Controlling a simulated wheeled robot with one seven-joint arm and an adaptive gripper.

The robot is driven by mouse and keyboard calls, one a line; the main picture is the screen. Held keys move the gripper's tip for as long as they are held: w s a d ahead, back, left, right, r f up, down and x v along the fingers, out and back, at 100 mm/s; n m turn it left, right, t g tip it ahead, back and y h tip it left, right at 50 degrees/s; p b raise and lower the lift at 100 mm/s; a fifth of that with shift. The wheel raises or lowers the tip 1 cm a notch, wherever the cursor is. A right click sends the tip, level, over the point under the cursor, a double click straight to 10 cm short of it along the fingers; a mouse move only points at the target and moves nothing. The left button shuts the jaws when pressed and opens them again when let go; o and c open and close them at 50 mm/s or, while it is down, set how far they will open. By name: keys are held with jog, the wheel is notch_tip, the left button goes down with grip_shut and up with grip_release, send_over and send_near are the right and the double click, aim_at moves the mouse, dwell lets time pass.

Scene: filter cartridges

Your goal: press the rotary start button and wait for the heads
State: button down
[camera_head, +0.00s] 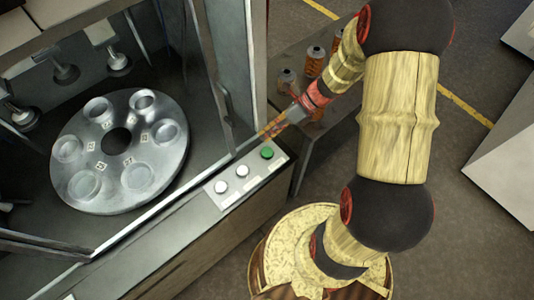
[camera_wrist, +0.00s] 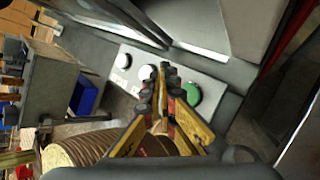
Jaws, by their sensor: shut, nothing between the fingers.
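The light button panel (camera_head: 245,174) sits on the front ledge of the machine. It has two white buttons (camera_head: 221,187) (camera_head: 242,171) and a green button (camera_head: 267,152) in a row; its labels are too small to read. My gripper (camera_head: 268,133) is shut and empty, with its tips just beyond the green button in the head view. In the wrist view the fingertips (camera_wrist: 166,70) overlap the panel between the middle white button (camera_wrist: 149,72) and the green button (camera_wrist: 192,93). I cannot tell contact. The round metal rotary plate (camera_head: 118,150) carries several empty-looking round seats.
Heads (camera_head: 65,68) hang above the plate's back edge. The machine's door frame (camera_head: 215,80) rises close beside my gripper. Several orange-and-grey cartridges (camera_head: 314,62) stand on a dark side table behind my arm. A blue bin (camera_wrist: 84,96) shows at left in the wrist view.

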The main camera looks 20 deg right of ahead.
jog(key=b, duration=0.4)
send_over(267, 150)
notch_tip(267, 150, down, 4)
jog(key=shift+f, duration=1.1)
jog(key=shift+f, duration=1)
dwell(0.9)
jog(key=shift+r, duration=0.2)
jog(key=shift+r+p, duration=0.85)
jog(key=shift+p, duration=0.2)
notch_tip(267, 150, up, 5)
jog(key=p, duration=0.5)
